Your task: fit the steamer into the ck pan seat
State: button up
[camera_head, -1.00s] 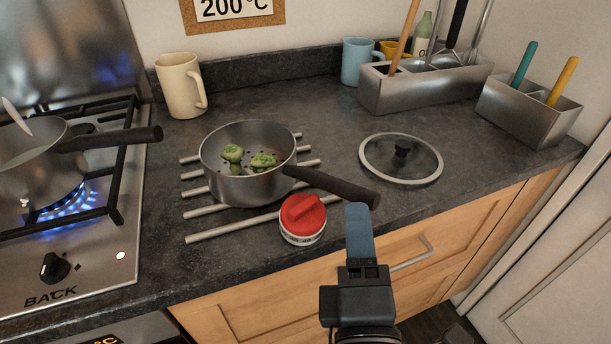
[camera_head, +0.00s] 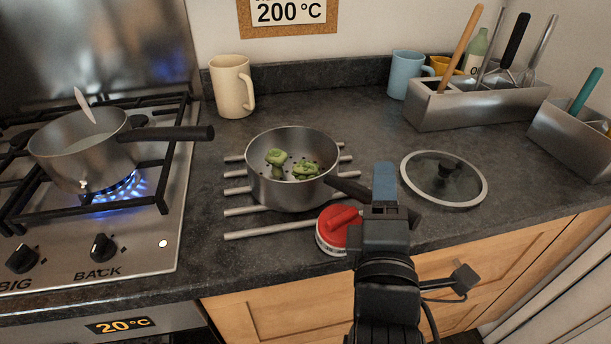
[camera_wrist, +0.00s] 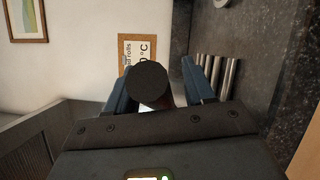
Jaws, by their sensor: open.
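The steamer (camera_head: 262,188) is a grey metal pot with holes in its base and green vegetables inside. It stands on metal rods on the counter, its dark handle (camera_head: 352,190) pointing right and towards me. My gripper (camera_head: 385,180) is open at the handle's end. In the wrist view, the round handle end (camera_wrist: 147,84) shows between the two blue fingers (camera_wrist: 156,88); contact cannot be told. The ck pan (camera_head: 88,158) seems to be the grey pan on the lit burner at left, its dark handle pointing right. Its seat is not clearly visible.
A red-topped timer (camera_head: 336,232) sits on the counter beside my gripper. A glass lid (camera_head: 443,180) lies to the right. A cream mug (camera_head: 231,88) stands behind the steamer. Blue flame (camera_head: 118,190) burns under the pan. Utensil boxes (camera_head: 480,105) stand at back right.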

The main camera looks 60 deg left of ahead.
grip_shut()
dwell(0.4)
dwell(0.4)
